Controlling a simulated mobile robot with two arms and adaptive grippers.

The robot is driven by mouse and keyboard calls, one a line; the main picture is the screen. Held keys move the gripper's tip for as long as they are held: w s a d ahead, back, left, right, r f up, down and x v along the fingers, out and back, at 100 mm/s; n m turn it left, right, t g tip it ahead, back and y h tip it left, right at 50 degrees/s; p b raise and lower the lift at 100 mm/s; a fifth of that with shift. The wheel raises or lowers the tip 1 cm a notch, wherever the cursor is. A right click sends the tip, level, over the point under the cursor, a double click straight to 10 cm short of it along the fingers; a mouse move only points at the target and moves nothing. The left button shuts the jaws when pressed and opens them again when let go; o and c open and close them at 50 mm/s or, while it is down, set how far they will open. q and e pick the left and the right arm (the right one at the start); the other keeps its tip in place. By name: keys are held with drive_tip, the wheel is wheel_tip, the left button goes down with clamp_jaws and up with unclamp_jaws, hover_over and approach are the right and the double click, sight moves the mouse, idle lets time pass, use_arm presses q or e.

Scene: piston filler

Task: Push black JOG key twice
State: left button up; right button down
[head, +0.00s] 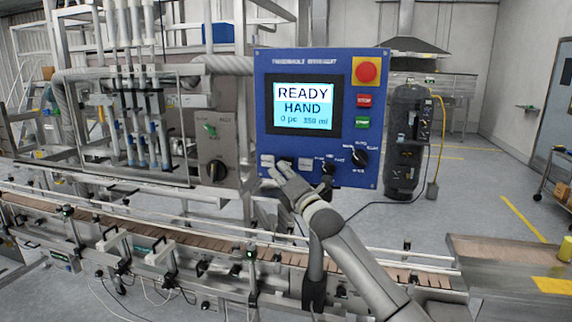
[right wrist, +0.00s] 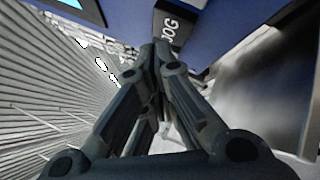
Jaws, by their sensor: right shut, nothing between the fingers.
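The black JOG key (right wrist: 172,26) shows its white lettering at the top of the right wrist view. It is on the blue control panel (head: 315,60), in the bottom row of keys. My right gripper (head: 274,170) is shut and empty, in front of that row in the head view. In the right wrist view its fingertips (right wrist: 156,48) are together at the lower left edge of the JOG key and cover part of it. I cannot tell whether they touch it. The panel screen (head: 303,105) reads READY, HAND, 0 pc, 350 ml. My left gripper is not in view.
Pale keys (head: 267,161) flank the gripper, and black rotary knobs (head: 360,158) are to the right. A red stop button (head: 367,71) is at the panel's top right. A conveyor (head: 220,243) runs below the panel.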

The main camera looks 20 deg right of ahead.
drive_tip(key=shift+w+d, duration=0.2)
drive_tip(key=shift+w, duration=0.05)
drive_tip(key=shift+w+d, duration=0.2)
drive_tip(key=shift+w, duration=0.15)
idle(0.9)
drive_tip(key=shift+s+a, duration=0.4)
drive_tip(key=shift+s, duration=0.3)
drive_tip(key=shift+s+a, duration=0.1)
drive_tip(key=shift+a, duration=0.05)
drive_tip(key=shift+s+a, duration=0.15)
drive_tip(key=shift+s, duration=0.05)
drive_tip(key=shift+s+a+p, duration=0.2)
drive_tip(key=shift+s+a, duration=0.4)
drive_tip(key=shift+s, duration=0.3)
drive_tip(key=shift+s+a+p, duration=0.2)
drive_tip(key=shift+s+a, duration=0.35)
drive_tip(key=shift+s, duration=0.35)
